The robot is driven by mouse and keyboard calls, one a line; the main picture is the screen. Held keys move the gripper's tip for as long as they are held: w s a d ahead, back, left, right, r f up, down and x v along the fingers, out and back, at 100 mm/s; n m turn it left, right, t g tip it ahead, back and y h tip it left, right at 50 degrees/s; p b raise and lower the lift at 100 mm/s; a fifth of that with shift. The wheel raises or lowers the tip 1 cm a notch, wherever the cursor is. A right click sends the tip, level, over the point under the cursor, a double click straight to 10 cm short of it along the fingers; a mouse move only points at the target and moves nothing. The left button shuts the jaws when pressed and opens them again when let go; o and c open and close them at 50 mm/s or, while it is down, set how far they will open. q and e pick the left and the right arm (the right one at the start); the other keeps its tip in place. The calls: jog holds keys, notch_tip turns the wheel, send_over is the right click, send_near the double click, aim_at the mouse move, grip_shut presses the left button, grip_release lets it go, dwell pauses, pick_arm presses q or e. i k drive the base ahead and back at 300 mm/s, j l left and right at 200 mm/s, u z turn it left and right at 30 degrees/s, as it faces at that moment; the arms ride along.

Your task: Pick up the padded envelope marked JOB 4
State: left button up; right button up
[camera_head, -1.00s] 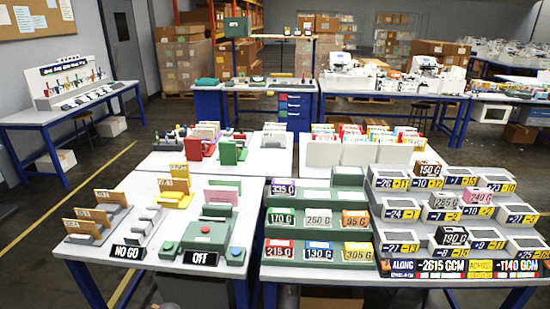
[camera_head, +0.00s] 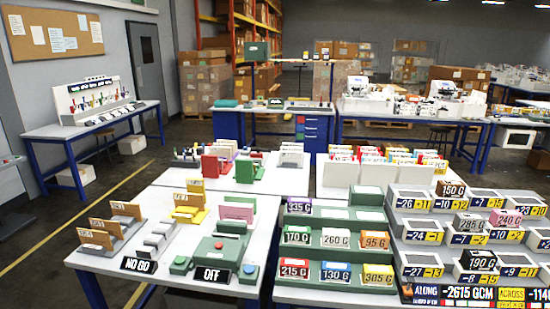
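Several tan envelope-like pieces stand upright in grey holders at the left of the near left table: a front one (camera_head: 97,239), a middle one (camera_head: 106,227) and a back one (camera_head: 126,209). They bear dark marks too small to read. A pink piece (camera_head: 237,211) stands in a green holder. I cannot tell which piece is marked JOB 4. Neither of my grippers is in view.
Weight blocks, including a 335 G block (camera_head: 299,206), fill the right table. Floor (camera_head: 60,225) is clear at left.

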aim_at(95, 238)
jog(key=u, duration=1.35)
jog(key=i+j+u, duration=0.25)
jog(key=i, duration=0.25)
jog(key=i+u, duration=0.25)
jog(key=i, duration=0.25)
